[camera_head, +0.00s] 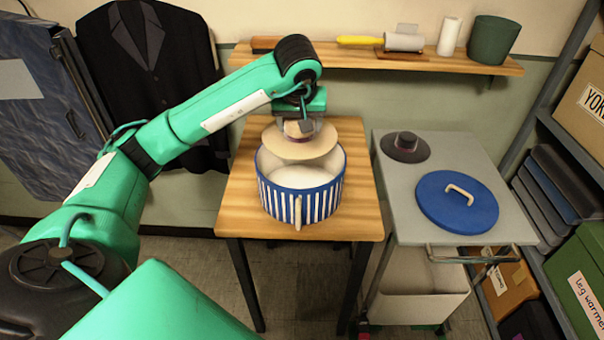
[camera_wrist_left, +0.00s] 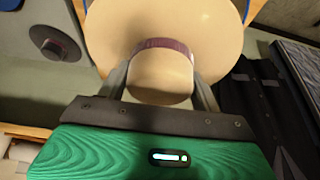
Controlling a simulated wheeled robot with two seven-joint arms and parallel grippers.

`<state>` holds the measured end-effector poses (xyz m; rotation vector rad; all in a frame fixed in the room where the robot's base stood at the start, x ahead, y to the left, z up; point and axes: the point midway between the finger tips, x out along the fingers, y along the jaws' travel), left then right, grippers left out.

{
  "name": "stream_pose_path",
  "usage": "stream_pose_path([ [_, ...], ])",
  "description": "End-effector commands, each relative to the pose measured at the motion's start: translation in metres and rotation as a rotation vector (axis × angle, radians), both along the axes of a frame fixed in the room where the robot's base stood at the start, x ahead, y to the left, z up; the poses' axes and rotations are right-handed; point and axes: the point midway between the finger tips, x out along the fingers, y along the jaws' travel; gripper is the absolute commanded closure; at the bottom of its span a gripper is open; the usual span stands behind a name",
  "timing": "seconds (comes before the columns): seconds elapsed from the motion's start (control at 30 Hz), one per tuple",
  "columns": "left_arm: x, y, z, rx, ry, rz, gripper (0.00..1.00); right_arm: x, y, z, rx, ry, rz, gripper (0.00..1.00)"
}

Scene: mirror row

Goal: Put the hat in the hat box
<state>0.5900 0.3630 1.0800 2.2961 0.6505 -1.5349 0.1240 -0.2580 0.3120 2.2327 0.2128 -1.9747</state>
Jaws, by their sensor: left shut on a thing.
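A cream hat with a purple-brown band (camera_head: 300,145) is above the round hat box (camera_head: 322,198), which is blue with white stripes and stands open on the wooden table. My left gripper (camera_head: 298,122) is shut on the hat's crown, with the brim spread out below. The hat (camera_wrist_left: 165,35) fills the upper middle of the left wrist view, its crown between the two fingers of the left gripper (camera_wrist_left: 160,88). The brim hides part of the box's far rim and inside. I cannot tell whether the brim touches the box. My right gripper is not in view.
A grey cart (camera_head: 450,150) right of the wooden table (camera_head: 250,215) holds a dark hat (camera_head: 405,147) and the blue lid (camera_head: 457,201). A wall shelf (camera_head: 400,62) with a roller, a white cylinder and a green pot is behind. A shelving rack stands at right.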

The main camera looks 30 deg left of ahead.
Motion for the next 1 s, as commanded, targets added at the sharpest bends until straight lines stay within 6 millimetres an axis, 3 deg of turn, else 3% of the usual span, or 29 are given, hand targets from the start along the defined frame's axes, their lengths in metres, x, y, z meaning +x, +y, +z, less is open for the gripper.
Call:
stream_pose_path([
  [0.4, -0.001, -0.001, -0.09, -0.002, 0.005, -0.002, 0.58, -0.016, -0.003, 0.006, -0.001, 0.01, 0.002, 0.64],
  [0.8, -0.001, -0.001, -0.127, -0.001, 0.002, -0.002, 0.58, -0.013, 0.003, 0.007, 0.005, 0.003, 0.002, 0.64],
  [1.0, -0.001, -0.001, -0.153, -0.002, 0.001, -0.003, 0.58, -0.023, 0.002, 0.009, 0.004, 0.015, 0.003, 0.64],
])
